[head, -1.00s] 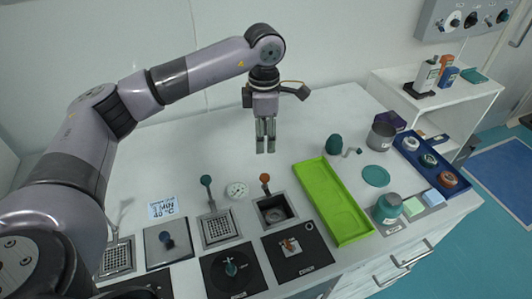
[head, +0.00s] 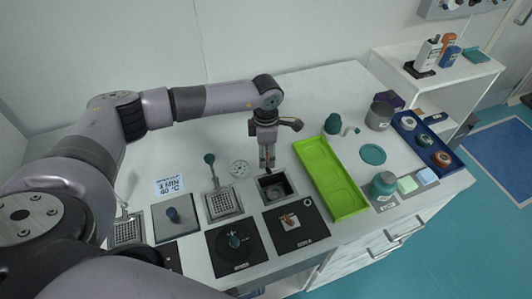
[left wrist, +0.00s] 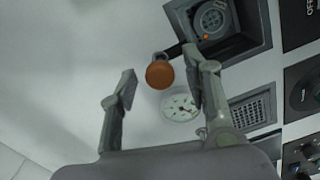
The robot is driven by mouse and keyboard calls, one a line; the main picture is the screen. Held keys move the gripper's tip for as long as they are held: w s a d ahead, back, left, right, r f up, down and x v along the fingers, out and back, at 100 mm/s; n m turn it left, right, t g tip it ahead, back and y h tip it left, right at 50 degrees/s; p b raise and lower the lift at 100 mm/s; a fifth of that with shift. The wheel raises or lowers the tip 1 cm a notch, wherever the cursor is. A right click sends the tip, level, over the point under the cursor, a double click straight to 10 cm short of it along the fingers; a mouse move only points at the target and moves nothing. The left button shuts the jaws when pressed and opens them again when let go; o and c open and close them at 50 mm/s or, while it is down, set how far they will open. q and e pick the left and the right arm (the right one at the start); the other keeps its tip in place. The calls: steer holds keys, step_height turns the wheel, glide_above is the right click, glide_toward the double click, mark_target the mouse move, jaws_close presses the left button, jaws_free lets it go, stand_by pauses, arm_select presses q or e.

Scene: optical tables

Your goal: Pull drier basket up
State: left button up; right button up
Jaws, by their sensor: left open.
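The drier basket sits low in a square dark well (head: 274,188); the left wrist view shows its round perforated bottom (left wrist: 212,20). Its handle ends in an orange ball knob (left wrist: 159,74), with a dark stem running toward the well. My left gripper (head: 267,164) is open and points down just behind the well. In the left wrist view the knob lies between the two fingertips (left wrist: 159,84), closer to the right one, and nothing is gripped. In the head view the gripper hides most of the handle. My right gripper is not in view.
A perforated tray (head: 224,203) with a dark green knob handle (head: 209,158) and a round gauge (head: 239,168) stand left of the well. A green tray (head: 330,178) lies to its right. A black plate (head: 295,226) is in front. The table behind is clear.

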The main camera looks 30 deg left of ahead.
arm_select(q)
steer(key=shift+f, duration=1)
jaws_close()
